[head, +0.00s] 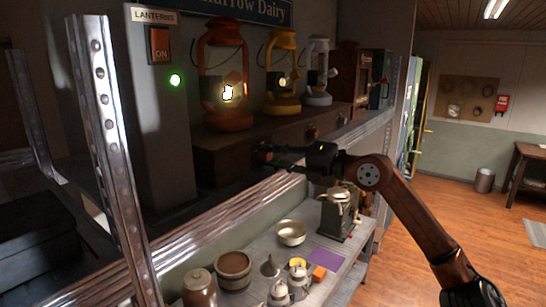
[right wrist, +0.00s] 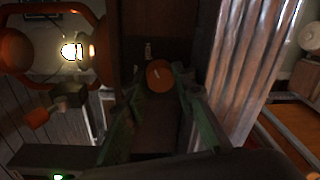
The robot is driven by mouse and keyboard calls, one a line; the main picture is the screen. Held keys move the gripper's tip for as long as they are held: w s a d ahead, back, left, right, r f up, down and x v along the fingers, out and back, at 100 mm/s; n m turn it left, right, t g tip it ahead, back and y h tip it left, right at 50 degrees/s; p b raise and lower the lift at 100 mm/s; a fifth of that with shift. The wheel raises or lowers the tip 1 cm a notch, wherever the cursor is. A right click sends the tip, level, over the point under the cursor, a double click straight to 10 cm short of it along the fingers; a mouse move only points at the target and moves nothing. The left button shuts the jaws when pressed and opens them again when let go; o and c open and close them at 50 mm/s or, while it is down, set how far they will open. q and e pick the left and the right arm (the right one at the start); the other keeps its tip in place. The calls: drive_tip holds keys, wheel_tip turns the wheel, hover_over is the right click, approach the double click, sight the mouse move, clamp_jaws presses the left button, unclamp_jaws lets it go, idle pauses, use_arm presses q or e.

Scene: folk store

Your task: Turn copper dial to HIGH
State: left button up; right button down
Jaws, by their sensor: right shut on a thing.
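The copper dial (right wrist: 160,75) is a round orange-copper disc with a short pale line on its face. It shows in the right wrist view between the two green-edged fingers of my right gripper (right wrist: 157,88), which is shut on it. In the head view my right gripper (head: 264,152) is at the front of the wooden box below the lanterns, and I cannot make out the dial there. A small pale label (right wrist: 148,50) sits beside the dial, too small to read. My left gripper is not in view.
An orange lantern (head: 226,117), a yellow lantern (head: 283,104) and a grey lantern (head: 318,98) stand on the wooden box. A metal post (head: 106,130) and rail (head: 205,232) lie in front. The lower shelf holds several pots and a grey machine (head: 338,222).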

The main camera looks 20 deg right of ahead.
drive_tip(key=shift+r, duration=0.15)
drive_tip(key=c, duration=1.9)
unclamp_jaws()
drive_tip(key=shift+d, duration=0.1)
drive_tip(key=v, duration=1.2)
